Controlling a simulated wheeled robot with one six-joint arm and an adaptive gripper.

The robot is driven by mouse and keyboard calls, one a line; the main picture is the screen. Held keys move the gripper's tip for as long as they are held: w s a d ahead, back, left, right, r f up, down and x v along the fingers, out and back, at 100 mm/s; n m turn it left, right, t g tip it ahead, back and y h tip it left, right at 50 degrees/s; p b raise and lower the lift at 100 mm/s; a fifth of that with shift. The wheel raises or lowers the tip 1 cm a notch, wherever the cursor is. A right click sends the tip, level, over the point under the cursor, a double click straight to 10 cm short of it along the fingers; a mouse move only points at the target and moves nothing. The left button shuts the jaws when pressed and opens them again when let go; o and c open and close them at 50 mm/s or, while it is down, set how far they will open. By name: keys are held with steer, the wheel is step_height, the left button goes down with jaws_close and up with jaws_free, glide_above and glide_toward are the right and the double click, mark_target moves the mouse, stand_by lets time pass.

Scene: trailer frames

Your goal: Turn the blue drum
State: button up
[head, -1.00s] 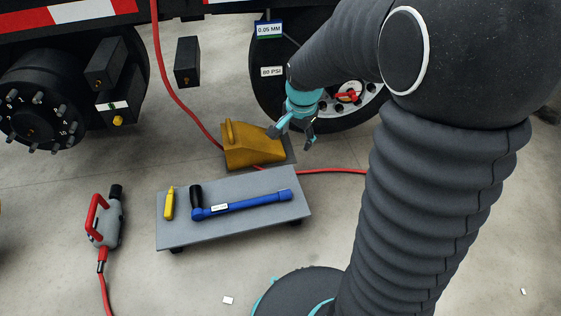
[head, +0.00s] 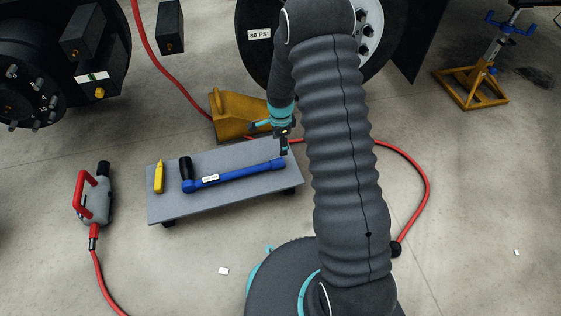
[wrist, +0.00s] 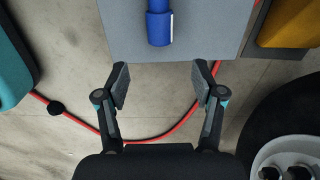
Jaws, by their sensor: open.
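A blue bar-shaped tool (head: 235,176) with a black grip lies on the grey low cart. Its right end is a thicker blue cylinder (head: 278,164), the part that looks like a drum. In the wrist view this blue cylinder (wrist: 159,28) has a white mark on its side and sits beyond my fingertips, roughly centred between them. My gripper (wrist: 161,78) is open and empty, its two fingers wide apart. In the head view my gripper (head: 284,146) is near the right end of the tool, apart from it as far as I can tell.
The grey cart (head: 225,200) also carries a yellow marker (head: 159,176). A yellow wheel chock (head: 235,117) stands behind it. A red hose (head: 424,180) loops on the floor. A grey-red tool (head: 96,195) lies left. A jack stand (head: 470,85) stands right. A truck wheel rises behind.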

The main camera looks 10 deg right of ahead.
mark_target(280, 159)
step_height(280, 159, down, 11)
steer(key=shift+w+f+b, duration=0.15)
steer(key=shift+f+b, duration=0.05)
steer(key=shift+b, duration=0.5)
steer(key=shift+c, duration=0.2)
steer(key=c, duration=1.1)
